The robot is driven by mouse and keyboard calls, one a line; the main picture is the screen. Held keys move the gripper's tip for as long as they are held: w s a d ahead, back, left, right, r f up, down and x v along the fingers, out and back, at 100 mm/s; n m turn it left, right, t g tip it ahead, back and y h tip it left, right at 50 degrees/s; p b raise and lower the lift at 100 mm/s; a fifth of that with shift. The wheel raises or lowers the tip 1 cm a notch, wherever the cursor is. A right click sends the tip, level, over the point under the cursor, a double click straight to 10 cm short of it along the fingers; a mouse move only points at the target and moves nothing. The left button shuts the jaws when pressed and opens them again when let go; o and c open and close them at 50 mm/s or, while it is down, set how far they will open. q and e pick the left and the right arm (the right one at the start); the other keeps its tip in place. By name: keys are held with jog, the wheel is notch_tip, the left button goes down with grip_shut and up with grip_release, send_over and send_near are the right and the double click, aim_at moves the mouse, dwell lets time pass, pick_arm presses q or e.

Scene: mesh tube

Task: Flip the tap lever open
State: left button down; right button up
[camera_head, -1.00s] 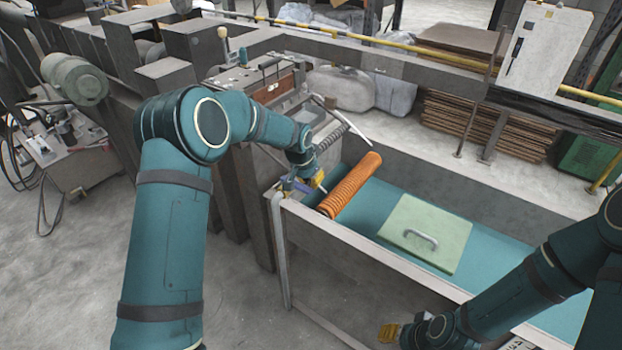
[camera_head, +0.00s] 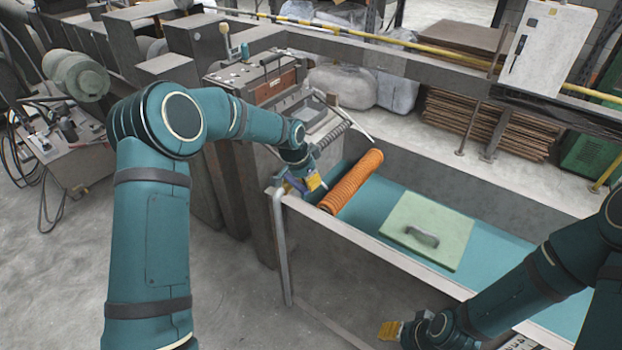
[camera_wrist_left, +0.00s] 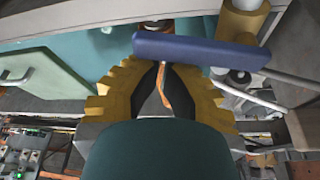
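The blue tap lever (camera_wrist_left: 200,50) is a flat bar lying nearly level across the upper middle of the left wrist view. A yellow pipe part (camera_wrist_left: 243,20) is just behind its right part. My left gripper (camera_wrist_left: 165,68) has yellow toothed fingers with a gap between their dark inner faces, and the lever passes across the picture near the tips. Contact cannot be told. In the head view my left gripper (camera_head: 314,182) is at the trough's near left corner, with a bit of blue beside it, mostly hidden. My right gripper (camera_head: 389,331) is low in front of the trough.
An orange ribbed hose (camera_head: 350,182) lies across the left end of the teal-floored trough (camera_head: 355,238). A pale green lid (camera_head: 455,240) with a handle lies in the trough. A thin metal rod (camera_head: 343,117) rises behind my left gripper. A grey pipe (camera_head: 279,240) runs down the corner.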

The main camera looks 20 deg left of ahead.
pick_arm(q)
jog(key=s+m, duration=0.1)
jog(key=m, duration=0.1)
jog(key=s+a+m+h, duration=0.1)
jog(key=shift+s+a+m+g, duration=0.1)
jog(key=shift+s+m+g, duration=0.05)
jog(key=shift+m+g, duration=0.25)
jog(key=s+a+m+g, duration=0.1)
jog(key=m, duration=0.1)
jog(key=s+a+m, duration=0.1)
jog(key=a+m, duration=0.1)
jog(key=m, duration=0.1)
jog(key=s+a+m+g, duration=0.1)
jog(key=m, duration=0.1)
jog(key=shift+s+a+m+g+h, duration=0.2)
jog(key=shift+a+m+g+h, duration=0.1)
jog(key=shift+a+m, duration=0.1)
pick_arm(e)
jog(key=shift+f, duration=0.1)
pick_arm(q)
jog(key=d+b, duration=0.1)
jog(key=d, duration=0.3)
jog(key=v, duration=1)
jog(key=shift+s, duration=0.2)
pick_arm(e)
jog(key=shift+s+a+f, duration=0.15)
jog(key=shift+s+f, duration=0.15)
jog(key=shift+s, duration=0.15)
